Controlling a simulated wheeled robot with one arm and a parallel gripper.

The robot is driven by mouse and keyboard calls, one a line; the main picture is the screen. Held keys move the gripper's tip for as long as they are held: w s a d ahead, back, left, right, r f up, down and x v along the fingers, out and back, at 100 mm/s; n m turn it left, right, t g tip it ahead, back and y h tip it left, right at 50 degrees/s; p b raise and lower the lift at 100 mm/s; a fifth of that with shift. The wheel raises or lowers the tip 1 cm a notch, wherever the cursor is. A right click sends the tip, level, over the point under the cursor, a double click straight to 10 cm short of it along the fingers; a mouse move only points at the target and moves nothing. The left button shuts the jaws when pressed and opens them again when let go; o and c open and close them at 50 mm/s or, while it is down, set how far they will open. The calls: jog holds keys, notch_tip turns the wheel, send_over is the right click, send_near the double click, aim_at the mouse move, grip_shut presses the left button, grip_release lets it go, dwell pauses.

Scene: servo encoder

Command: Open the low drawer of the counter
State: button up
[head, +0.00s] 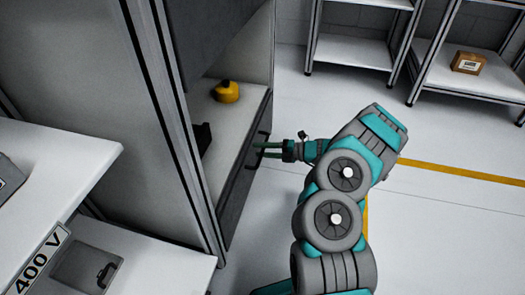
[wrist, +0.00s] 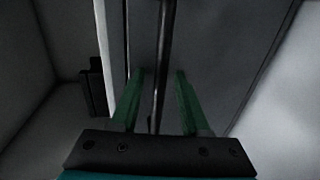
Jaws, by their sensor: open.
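The low drawer (head: 241,190) is a dark grey front panel below the counter's pale shelf; it appears flush with the counter and closed. Its slim dark bar handle (head: 264,133) stands out from the panel. In the wrist view the handle (wrist: 165,40) runs lengthwise between my two green fingers. My gripper (head: 262,150) is open at the drawer front, and it also shows in the wrist view (wrist: 161,75) with a finger on each side of the bar and gaps visible. The fingertips reach close to the panel; whether they touch it I cannot tell.
On the shelf above the drawer sit a yellow object (head: 226,92) and a black object (head: 202,138). A tall grey panel (head: 100,85) stands left of it. Racks (head: 355,52) stand at the back, one with a cardboard box (head: 469,62). The floor (head: 440,225) to the right is clear.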

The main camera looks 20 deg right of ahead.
jog(key=shift+c, duration=0.3)
grip_shut()
dwell(1.1)
